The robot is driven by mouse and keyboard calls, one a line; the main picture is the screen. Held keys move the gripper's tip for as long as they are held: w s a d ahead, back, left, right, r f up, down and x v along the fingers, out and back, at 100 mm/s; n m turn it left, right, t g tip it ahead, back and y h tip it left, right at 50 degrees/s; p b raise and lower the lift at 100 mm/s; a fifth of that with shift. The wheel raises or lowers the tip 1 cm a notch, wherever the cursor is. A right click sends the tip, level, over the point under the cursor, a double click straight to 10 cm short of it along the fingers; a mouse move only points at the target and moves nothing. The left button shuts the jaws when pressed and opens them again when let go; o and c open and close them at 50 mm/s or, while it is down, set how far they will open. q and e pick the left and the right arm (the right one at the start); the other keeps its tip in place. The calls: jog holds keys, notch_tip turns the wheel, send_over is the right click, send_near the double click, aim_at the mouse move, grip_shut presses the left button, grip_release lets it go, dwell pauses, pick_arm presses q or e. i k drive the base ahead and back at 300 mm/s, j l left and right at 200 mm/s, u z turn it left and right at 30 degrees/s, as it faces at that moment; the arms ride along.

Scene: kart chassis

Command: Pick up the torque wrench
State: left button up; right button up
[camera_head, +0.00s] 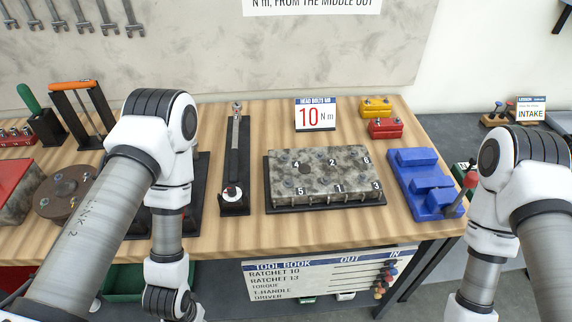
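A long black stand (242,190) lies on the wooden bench left of the grey block. A slim metal tool (236,140), likely the torque wrench, lies along it. The tool has a silver head at the far end and a round white dial with a red centre (232,194) at the near end. Nothing is touching it. My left arm reaches down in front of the bench, left of the tool, and hides part of a black holder (199,205). My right arm is at the right edge. Both grippers are below the frame.
A grey numbered engine block (320,172) sits right of the stand, with a "10 N m" sign (316,115) behind it. An orange-handled tool (72,87) stands at the left. A tool book board (325,275) hangs at the bench front.

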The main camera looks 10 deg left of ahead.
aim_at(234, 179)
jog(key=k+j+u, duration=0.15)
jog(key=j+u, duration=0.8)
jog(key=j, duration=0.2)
jog(key=k+j, duration=0.05)
